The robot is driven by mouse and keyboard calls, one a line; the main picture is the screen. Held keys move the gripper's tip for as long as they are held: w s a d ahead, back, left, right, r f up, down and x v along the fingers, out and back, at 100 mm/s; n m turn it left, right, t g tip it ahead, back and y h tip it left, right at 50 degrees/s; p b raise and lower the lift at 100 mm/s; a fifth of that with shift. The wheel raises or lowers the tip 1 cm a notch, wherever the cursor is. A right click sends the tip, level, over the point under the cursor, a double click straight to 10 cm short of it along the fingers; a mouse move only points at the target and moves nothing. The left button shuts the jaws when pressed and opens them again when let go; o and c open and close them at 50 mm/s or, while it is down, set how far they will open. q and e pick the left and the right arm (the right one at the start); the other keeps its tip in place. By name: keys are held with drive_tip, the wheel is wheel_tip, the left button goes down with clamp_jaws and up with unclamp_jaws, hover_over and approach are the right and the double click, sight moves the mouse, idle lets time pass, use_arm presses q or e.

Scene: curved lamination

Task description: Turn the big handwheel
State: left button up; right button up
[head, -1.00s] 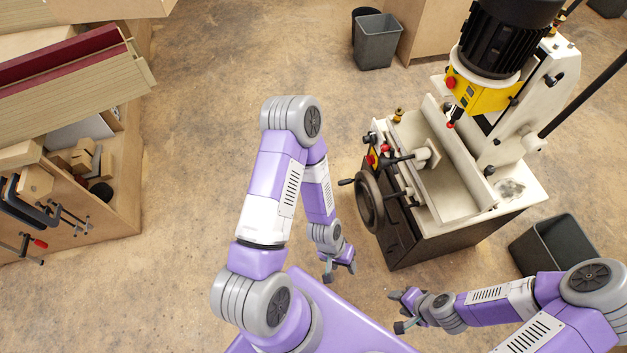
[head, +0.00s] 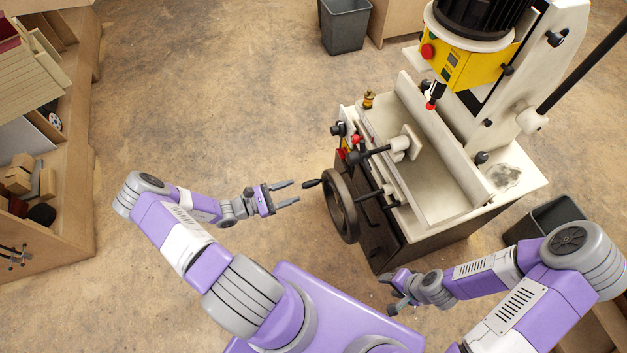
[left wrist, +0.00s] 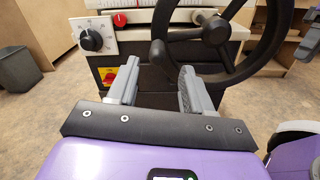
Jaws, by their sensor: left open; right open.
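The big handwheel (head: 341,205) is a dark spoked wheel on the front of the white and black machine. Its black crank handle (head: 312,183) sticks out from the rim toward my left gripper. My left gripper (head: 290,192) is open and empty, just left of the handle and apart from it. In the left wrist view the handwheel (left wrist: 212,36) fills the upper right, and the round handle end (left wrist: 158,52) shows between the open fingers of my left gripper (left wrist: 158,88). My right gripper (head: 395,293) is open and empty, low in front of the machine and below the handwheel.
The machine's yellow control box (head: 462,72) and white bed (head: 440,165) stand behind the wheel. A dial plate (left wrist: 95,36) is beside the wheel. Dark bins stand behind (head: 345,27) and right of the machine (head: 548,218). A wooden shelf (head: 75,180) is far left. The floor between is clear.

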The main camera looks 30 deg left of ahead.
sight(309, 184)
use_arm(q)
drive_tip(key=b+x, duration=0.1)
drive_tip(key=x, duration=0.6)
drive_tip(key=shift+w, duration=0.25)
clamp_jaws()
